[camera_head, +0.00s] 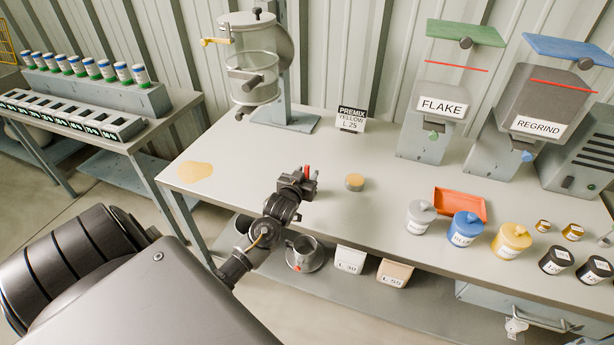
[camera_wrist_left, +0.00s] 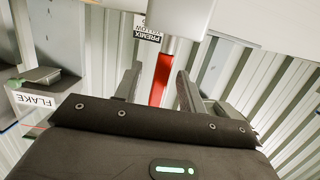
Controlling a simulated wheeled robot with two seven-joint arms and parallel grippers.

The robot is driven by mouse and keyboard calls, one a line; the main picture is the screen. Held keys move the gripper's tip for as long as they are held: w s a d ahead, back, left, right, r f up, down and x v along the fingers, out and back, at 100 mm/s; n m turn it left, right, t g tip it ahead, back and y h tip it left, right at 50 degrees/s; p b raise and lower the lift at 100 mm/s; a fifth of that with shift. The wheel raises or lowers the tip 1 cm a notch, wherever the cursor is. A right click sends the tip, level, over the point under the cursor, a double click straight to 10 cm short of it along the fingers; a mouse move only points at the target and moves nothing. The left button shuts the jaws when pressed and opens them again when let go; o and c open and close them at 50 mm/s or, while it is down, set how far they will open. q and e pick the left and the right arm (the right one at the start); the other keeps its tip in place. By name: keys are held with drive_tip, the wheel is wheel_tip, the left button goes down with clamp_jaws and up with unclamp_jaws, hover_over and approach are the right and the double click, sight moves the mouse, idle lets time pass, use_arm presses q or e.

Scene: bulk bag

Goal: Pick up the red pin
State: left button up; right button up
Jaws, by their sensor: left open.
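The red pin (camera_head: 306,169) shows as a small red upright piece at the tip of my left gripper (camera_head: 303,178) in the head view, over the left part of the bench. In the left wrist view the red pin (camera_wrist_left: 160,80) is between the two separated fingers of my left gripper (camera_wrist_left: 158,76), with a pale grey part at its end. That gripper is open, and gaps show beside the pin. The pin's near end is hidden by the gripper body. My right gripper is not in view.
A small round yellow-topped piece (camera_head: 354,182) is to the right. A yellow spill (camera_head: 195,171) lies left. A clear hopper (camera_head: 257,75) and PREMIX sign (camera_head: 351,119) stand behind. Lidded jars (camera_head: 466,227) and an orange tray (camera_head: 460,203) are farther right.

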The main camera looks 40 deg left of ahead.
use_arm(q)
drive_tip(key=shift+w+a+f, duration=0.1)
drive_tip(key=shift+w, duration=0.2)
drive_tip(key=shift+s, duration=0.1)
drive_tip(key=shift+c, duration=0.3)
clamp_jaws()
